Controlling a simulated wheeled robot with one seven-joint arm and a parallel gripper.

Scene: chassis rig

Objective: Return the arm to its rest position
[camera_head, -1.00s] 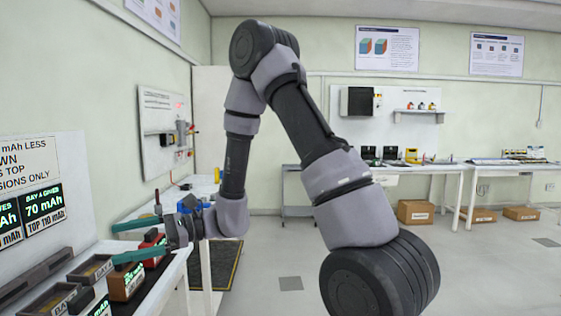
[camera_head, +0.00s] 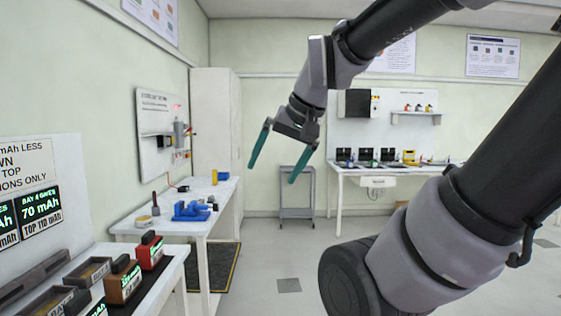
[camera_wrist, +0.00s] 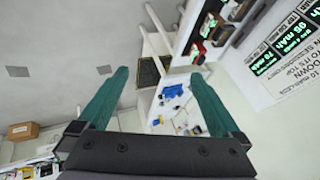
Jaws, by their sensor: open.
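My gripper (camera_head: 274,165) hangs in the air in the middle of the head view, with its two green fingers spread apart and pointing down. Nothing is between the fingers. It is well clear of the tables and the battery bench. In the wrist view my gripper (camera_wrist: 155,95) also shows open and empty, with floor, tables and wall far beyond the fingertips. My arm reaches from the lower right up out of the top of the head view and back down to the gripper.
At the lower left a bench holds a red battery pack (camera_head: 150,250), a brown pack (camera_head: 123,280) and trays. A white table (camera_head: 219,190) bears a blue fixture (camera_head: 191,211). A grey cart (camera_head: 297,192) and a back table (camera_head: 342,172) stand behind. The middle floor is clear.

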